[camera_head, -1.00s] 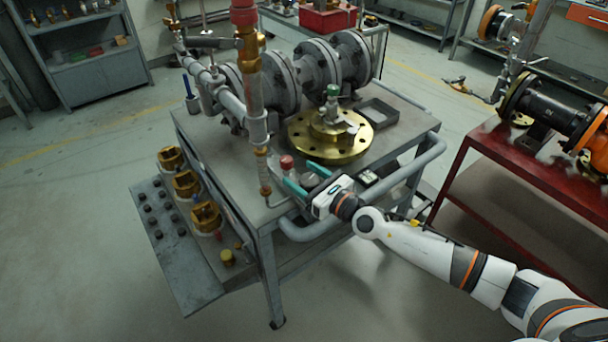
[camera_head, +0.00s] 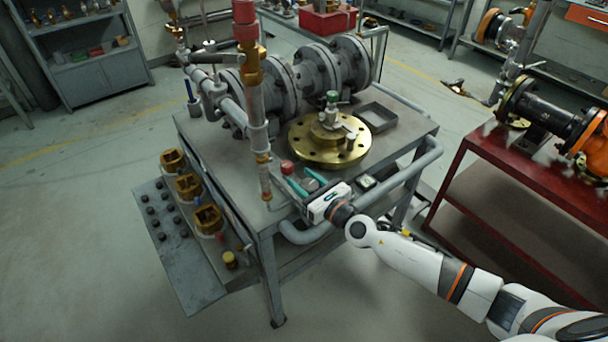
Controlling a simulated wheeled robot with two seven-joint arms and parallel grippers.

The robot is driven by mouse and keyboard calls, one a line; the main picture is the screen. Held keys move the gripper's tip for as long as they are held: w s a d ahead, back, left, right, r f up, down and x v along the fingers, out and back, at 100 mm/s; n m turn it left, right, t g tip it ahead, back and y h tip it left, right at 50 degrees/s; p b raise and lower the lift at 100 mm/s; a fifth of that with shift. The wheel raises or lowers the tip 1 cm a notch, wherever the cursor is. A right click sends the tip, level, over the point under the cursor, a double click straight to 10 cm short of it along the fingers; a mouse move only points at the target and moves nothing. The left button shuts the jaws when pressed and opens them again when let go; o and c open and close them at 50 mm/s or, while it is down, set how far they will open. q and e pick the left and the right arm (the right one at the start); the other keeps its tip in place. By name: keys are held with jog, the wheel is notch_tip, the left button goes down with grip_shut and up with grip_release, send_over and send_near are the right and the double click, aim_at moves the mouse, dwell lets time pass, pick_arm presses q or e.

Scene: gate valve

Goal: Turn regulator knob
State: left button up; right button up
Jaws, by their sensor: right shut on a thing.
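My right gripper (camera_head: 307,182) reaches in over the front edge of the grey metal workbench (camera_head: 220,163). Its two teal fingers are shut on a small grey round knob (camera_head: 310,185), which is partly hidden between them. A small red knob (camera_head: 287,167) stands just behind the left finger, close to it. Whether the red knob touches the finger is hard to tell. My left gripper is not in view.
A brass flange (camera_head: 312,150) with a small green-topped valve lies behind the gripper. A vertical copper pipe (camera_head: 250,75) rises at its left. A grey rail (camera_head: 405,187) runs along the bench's right side. A red table (camera_head: 500,155) stands further right.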

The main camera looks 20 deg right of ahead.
jog(key=m+h+p, duration=0.1)
jog(key=m+t+h+p, duration=0.1)
jog(key=h+p, duration=0.1)
jog(key=m+h+p, duration=0.1)
jog(key=h+p, duration=0.1)
jog(key=shift+d+r, duration=0.1)
jog(key=shift+r, duration=0.2)
jog(key=m+h, duration=0.1)
jog(key=m+h+p, duration=0.1)
jog(key=h, duration=0.1)
jog(key=shift+d+f+t, duration=0.15)
jog(key=shift+f+t, duration=0.05)
jog(key=shift+t, duration=0.1)
jog(key=m+h, duration=0.1)
jog(key=h, duration=0.1)
jog(key=m+h, duration=0.1)
jog(key=h, duration=0.1)
jog(key=shift+d+f+m, duration=0.1)
jog(key=shift+d+m, duration=0.1)
jog(key=shift+m, duration=0.2)
jog(key=shift+d+m+g+h+b, duration=0.15)
jog(key=shift+m+g+h+b, duration=0.25)
jog(key=shift+m+g+h, duration=0.7)
jog(key=shift+d+m+g+h+b, duration=0.15)
jog(key=shift+m+g+h+b, duration=0.4)
jog(key=shift+h, duration=0.95)
jog(key=shift+m, duration=0.25)
jog(key=o, duration=1)
jog(key=shift+s, duration=0.15)
